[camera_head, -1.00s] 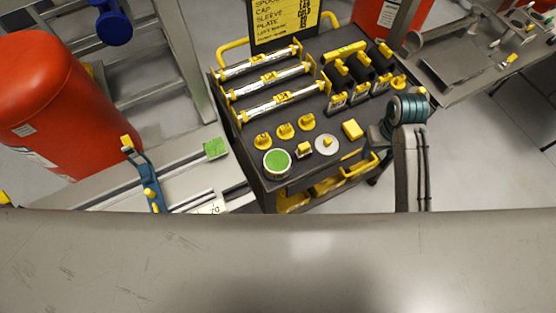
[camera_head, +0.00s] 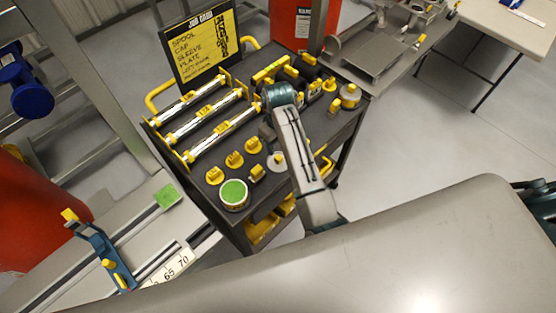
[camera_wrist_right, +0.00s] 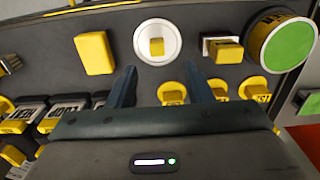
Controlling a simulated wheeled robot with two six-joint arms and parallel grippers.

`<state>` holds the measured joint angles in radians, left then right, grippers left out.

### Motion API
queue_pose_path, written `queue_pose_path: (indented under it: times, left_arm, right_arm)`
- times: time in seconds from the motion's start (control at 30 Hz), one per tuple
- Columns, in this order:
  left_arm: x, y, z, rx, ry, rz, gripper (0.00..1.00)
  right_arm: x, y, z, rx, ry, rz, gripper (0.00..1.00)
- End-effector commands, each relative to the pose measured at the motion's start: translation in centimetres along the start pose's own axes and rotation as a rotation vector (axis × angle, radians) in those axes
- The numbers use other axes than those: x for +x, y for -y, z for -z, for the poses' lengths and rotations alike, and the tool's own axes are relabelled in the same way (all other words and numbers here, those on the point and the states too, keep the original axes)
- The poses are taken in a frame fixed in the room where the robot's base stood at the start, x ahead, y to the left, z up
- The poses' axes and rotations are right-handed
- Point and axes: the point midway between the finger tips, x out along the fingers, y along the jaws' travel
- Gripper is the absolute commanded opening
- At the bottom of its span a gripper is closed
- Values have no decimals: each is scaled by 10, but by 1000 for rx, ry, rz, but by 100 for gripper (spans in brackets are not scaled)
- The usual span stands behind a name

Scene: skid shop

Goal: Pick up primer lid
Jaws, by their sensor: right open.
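The primer lid, which I take to be the pale round disc with a yellow grip block, lies on the dark cart top (camera_head: 225,135). In the head view the lid (camera_head: 274,163) is partly hidden behind my right arm. In the right wrist view the whole lid (camera_wrist_right: 143,50) shows, just beyond the fingertips. My right gripper (camera_wrist_right: 160,70) is open and empty, with fingers apart and pointing towards the lid, not touching it. In the head view the right gripper (camera_head: 268,132) is mostly hidden by its own wrist. My left gripper is out of view.
Near the lid are a green-topped can (camera_head: 234,194), a yellow block (camera_wrist_right: 94,53), a small yellow-capped part (camera_wrist_right: 222,49) and yellow knobs (camera_head: 234,160). Silver tubes (camera_head: 205,120) lie in holders behind, below a sign (camera_head: 205,45). Another bench (camera_head: 390,60) stands at right.

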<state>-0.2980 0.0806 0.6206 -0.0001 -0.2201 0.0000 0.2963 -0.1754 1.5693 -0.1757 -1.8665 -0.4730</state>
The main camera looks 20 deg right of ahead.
Motion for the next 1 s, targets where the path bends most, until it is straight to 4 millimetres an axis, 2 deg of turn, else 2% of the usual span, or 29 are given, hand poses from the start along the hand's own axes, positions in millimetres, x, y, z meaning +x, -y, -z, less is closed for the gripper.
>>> queue_pose_path:
  times: [0.13,0.37,0.53,0.7,1.0]
  left_arm:
    - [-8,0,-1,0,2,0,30]
    - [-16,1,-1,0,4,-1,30]
    - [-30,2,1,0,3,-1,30]
    - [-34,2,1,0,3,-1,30]
    - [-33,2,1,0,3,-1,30]
  right_arm:
    - [19,-1,0,1,2,0,46]
    - [34,-2,0,2,2,0,46]
    - [55,-4,2,2,2,1,46]
    - [75,-4,2,3,1,1,46]
    - [80,-4,3,3,-2,-1,44]
